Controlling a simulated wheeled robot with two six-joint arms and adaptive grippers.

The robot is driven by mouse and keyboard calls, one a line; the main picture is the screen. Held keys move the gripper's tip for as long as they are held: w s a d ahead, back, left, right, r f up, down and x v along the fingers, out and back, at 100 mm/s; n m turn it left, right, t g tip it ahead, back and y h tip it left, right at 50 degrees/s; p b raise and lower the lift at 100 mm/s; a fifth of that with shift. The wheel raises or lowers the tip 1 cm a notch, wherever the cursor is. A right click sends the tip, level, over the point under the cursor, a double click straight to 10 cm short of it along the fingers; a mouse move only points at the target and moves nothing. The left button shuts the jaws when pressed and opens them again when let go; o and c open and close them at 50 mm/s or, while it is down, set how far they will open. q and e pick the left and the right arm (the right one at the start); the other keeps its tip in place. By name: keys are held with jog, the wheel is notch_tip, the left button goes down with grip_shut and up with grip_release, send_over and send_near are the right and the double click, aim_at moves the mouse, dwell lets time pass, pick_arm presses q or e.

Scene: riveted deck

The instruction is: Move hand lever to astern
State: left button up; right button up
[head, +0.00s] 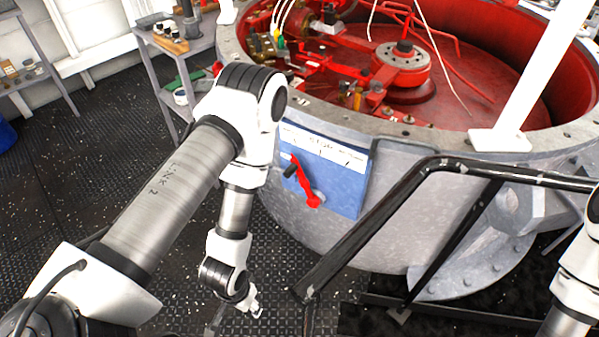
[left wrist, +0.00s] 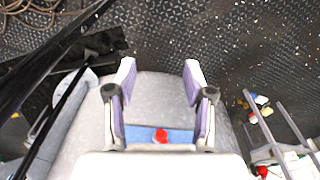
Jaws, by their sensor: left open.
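The hand lever (head: 302,183) is a red bar with a black grip, mounted on a blue panel (head: 345,193) on the grey drum's side. It leans up and to the left from its lower pivot. A white scale strip runs along the panel's top; only a middle word like STOP is partly readable. My left gripper (head: 248,303) hangs low, left of and below the panel, apart from the lever. In the left wrist view, the gripper (left wrist: 160,72) is open and empty; a red part of the lever shows against the blue panel beyond the fingers. My right gripper is out of frame.
A black tubular rail (head: 390,205) stands right of the panel, in front of the large grey drum (head: 420,240) with red machinery inside. A grey trolley (head: 180,45) with small items stands behind my left arm. The dark riveted floor is mostly clear at left.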

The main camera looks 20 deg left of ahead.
pick_arm(q)
jog(key=w+f+m+t, duration=0.1)
jog(key=w+t, duration=0.1)
jog(key=w, duration=0.3)
jog(key=m+t+h+b, duration=0.2)
jog(key=t+b, duration=1.3)
jog(key=b, duration=0.7)
send_near(290, 171)
jog(key=w+f, duration=0.1)
jog(key=w, duration=0.7)
jog(key=w+b, duration=0.1)
jog(key=w, duration=0.2)
jog(key=shift+d+f, duration=0.3)
jog(key=shift+d, duration=0.05)
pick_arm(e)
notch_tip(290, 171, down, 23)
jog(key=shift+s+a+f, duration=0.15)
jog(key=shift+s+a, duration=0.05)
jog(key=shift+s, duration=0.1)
pick_arm(q)
jog(key=shift+c, duration=0.4)
grip_shut()
